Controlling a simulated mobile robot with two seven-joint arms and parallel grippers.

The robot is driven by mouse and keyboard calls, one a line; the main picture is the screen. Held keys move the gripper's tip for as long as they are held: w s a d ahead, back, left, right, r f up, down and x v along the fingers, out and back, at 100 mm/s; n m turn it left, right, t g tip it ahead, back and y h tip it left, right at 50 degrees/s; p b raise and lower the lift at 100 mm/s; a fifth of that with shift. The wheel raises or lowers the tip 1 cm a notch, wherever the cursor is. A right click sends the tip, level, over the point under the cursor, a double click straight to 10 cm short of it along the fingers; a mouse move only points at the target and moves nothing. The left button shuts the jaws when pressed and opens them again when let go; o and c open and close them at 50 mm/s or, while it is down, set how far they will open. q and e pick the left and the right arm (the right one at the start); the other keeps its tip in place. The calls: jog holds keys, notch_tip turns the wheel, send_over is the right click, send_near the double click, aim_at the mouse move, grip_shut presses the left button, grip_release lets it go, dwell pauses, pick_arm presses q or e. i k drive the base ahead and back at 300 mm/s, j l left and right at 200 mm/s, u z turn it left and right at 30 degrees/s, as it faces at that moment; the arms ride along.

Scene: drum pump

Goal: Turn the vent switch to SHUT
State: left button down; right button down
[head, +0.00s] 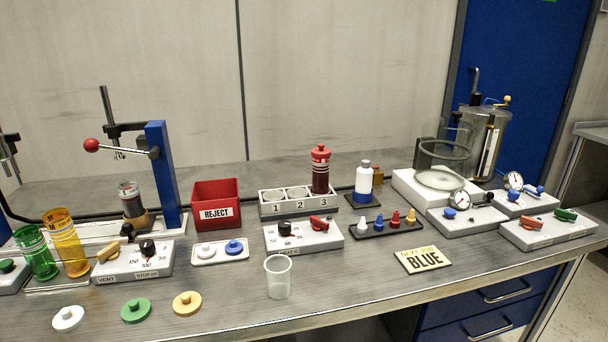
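The vent switch (108,252) is a tan bar-shaped knob on the left part of a grey control box (150,270) at the left of the bench. The front of this box carries the labels VENT and STOP AT. The knob's bar lies at a slant, its right end farther back. The markings around it are too small to read, so I cannot tell its setting. A black round knob (147,247) with a dial scale is on the same box, to its right. Neither of my grippers can be made out in the head view.
Green (36,253) and amber (66,245) cylinders stand close left of the vent box. A press with a blue column (161,170) and red-balled lever stands behind it. White, green (136,310) and yellow lids lie in front. A clear beaker (278,277) stands at front centre.

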aim_at(111, 252)
jog(key=u, duration=1.3)
jog(key=j+u, duration=0.1)
jog(key=j, duration=0.2)
